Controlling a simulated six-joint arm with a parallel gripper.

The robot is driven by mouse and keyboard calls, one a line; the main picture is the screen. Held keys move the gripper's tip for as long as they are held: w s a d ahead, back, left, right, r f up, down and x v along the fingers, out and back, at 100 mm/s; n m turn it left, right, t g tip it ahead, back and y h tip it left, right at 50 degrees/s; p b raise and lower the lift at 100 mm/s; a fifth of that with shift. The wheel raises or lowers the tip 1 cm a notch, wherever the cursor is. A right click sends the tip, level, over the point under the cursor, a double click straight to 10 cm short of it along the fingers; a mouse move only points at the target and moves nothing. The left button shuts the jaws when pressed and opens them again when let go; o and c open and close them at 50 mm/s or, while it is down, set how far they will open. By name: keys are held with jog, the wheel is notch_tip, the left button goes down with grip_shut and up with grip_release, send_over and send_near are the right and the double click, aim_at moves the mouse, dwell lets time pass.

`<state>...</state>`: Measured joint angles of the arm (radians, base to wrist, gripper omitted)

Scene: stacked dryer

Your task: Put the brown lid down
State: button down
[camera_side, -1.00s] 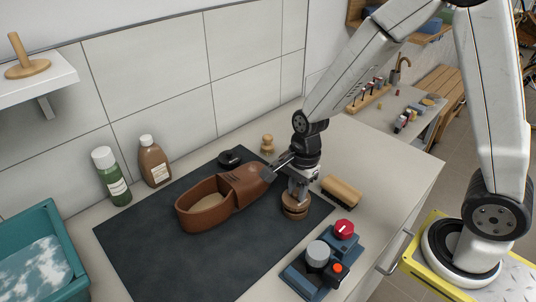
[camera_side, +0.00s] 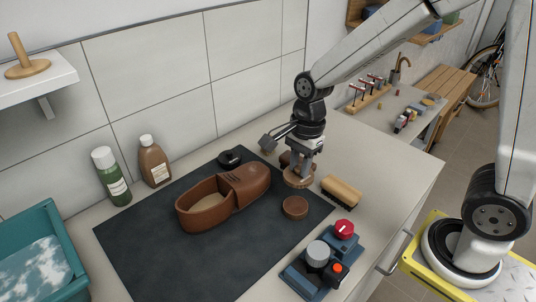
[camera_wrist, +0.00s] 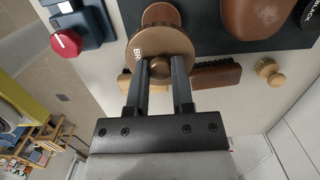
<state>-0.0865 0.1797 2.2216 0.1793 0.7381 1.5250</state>
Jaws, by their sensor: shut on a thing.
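My gripper (camera_side: 300,176) is shut on the brown lid (camera_side: 298,182), a round wooden-looking disc with a small knob. In the wrist view, the lid (camera_wrist: 150,42) sits between the fingers (camera_wrist: 161,66), and part of its lettering shows. In the side view it is apart from the round brown tin (camera_side: 294,208), behind and above it, by the back right edge of the dark mat. The tin also shows in the wrist view (camera_wrist: 161,13), partly covered by the lid. I cannot tell the lid's exact height above the counter.
A tan brush (camera_side: 342,191) lies just right of the lid. A dark brown brush (camera_wrist: 218,75) is partly hidden behind my gripper. A brown shoe (camera_side: 205,213) and a black tin (camera_side: 231,158) are on the mat (camera_side: 150,255). A red-knobbed blue device (camera_side: 343,230) stands in front.

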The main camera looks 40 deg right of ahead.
dwell(0.3)
send_over(261, 242)
jog(key=f, duration=0.3)
jog(key=shift+d+f+n, duration=0.1)
jog(key=shift+d+n, duration=0.15)
jog(key=shift+n, duration=0.15)
jog(key=shift+f, duration=0.1)
jog(key=shift+f, duration=3.85)
jog(key=shift+f, duration=0.15)
jog(key=shift+c, duration=2.4)
grip_release()
notch_tip(261, 242, up, 12)
jog(key=d, duration=0.1)
jog(key=shift+d, duration=0.25)
